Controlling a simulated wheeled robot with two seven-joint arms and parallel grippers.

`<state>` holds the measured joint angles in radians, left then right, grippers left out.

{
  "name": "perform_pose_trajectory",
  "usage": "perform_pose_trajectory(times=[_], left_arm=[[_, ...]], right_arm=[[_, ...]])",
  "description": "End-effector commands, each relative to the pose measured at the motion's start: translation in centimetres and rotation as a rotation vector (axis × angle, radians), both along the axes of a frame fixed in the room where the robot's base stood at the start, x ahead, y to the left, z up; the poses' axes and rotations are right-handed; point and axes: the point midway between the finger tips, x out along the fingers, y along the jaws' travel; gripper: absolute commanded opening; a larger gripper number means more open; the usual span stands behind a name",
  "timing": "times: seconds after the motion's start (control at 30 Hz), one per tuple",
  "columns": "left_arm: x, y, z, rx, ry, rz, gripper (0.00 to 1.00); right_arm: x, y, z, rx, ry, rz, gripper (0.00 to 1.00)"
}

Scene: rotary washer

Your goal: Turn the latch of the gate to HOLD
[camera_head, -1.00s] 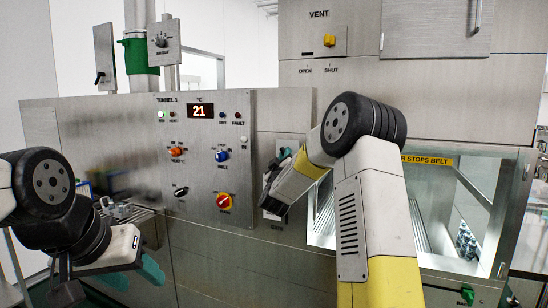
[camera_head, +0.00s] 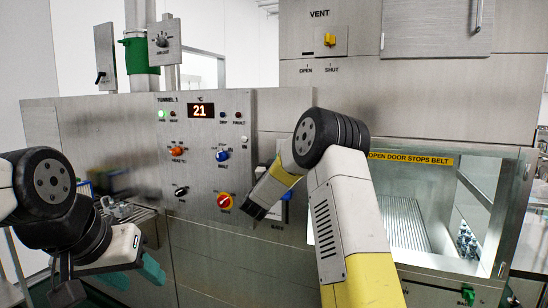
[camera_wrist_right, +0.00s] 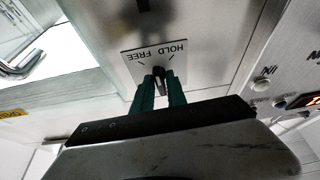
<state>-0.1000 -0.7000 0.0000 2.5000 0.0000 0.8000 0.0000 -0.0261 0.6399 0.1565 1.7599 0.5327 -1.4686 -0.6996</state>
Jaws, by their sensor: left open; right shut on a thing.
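The gate latch (camera_wrist_right: 159,80) is a small dark lever on a metal plate (camera_wrist_right: 131,62) marked HOLD and FREE, which appears upside down in the right wrist view. My right gripper (camera_wrist_right: 160,88) is shut on the latch, one green finger on each side. The fingers hide part of the lever, so I cannot tell exactly which mark it points to. In the head view my right wrist covers the latch above a small label at the panel's right. My left gripper (camera_head: 136,274) is open and empty at lower left, away from the panel.
A yellow vent knob (camera_head: 329,40) is above. A glazed door opening (camera_head: 410,220) lies to the right.

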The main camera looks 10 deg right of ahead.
Motion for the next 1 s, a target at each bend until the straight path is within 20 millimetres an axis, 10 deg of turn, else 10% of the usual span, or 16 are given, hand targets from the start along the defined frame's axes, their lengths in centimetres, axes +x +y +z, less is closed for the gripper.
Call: perform_pose_trajectory(times=[1.0], left_arm=[[0.0,0.0,0.0,0.0,0.0,0.0,0.49]], right_arm=[[0.32,0.48,0.12,0.657,-0.446,0.0,0.0]])
